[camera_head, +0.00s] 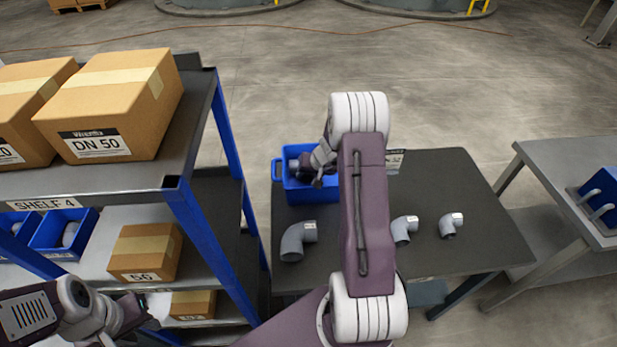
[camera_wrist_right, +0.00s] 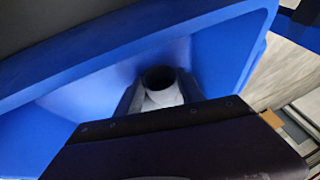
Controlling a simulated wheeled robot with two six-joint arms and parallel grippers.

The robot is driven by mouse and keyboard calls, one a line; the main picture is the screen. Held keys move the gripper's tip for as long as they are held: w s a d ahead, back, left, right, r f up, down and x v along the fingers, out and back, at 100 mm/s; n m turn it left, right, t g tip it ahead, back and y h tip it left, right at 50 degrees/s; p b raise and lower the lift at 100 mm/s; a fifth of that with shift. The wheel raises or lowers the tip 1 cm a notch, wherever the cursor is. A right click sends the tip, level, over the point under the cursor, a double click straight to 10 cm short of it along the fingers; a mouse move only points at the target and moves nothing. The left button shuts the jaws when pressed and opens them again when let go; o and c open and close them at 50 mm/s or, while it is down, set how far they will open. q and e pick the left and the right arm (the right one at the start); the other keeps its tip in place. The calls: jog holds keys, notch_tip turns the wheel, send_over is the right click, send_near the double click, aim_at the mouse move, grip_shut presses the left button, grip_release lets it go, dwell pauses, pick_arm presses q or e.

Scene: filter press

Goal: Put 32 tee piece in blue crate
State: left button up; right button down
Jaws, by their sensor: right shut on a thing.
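The blue crate (camera_head: 308,196) stands at the back left of the dark table; its walls fill much of the right wrist view (camera_wrist_right: 228,48). My right gripper (camera_head: 318,176) reaches down into the crate. In the right wrist view it is shut on a grey pipe fitting, taken as the tee piece (camera_wrist_right: 161,97), with a dark round opening facing up. The gripper hides most of its shape. My left gripper (camera_head: 136,312) is low at the left by the shelf, apart from the crate; its jaws are not clear.
Grey elbows lie on the table (camera_head: 445,188): a large one (camera_head: 298,240) and smaller ones (camera_head: 403,230), (camera_head: 451,224). A blue-posted shelf (camera_head: 205,225) with cartons (camera_head: 110,100) stands at the left. Another table (camera_head: 560,165) with a blue bin (camera_head: 603,200) is at the right.

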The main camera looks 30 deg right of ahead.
jog(key=shift+f, duration=0.15)
jog(key=c, duration=0.7)
grip_release()
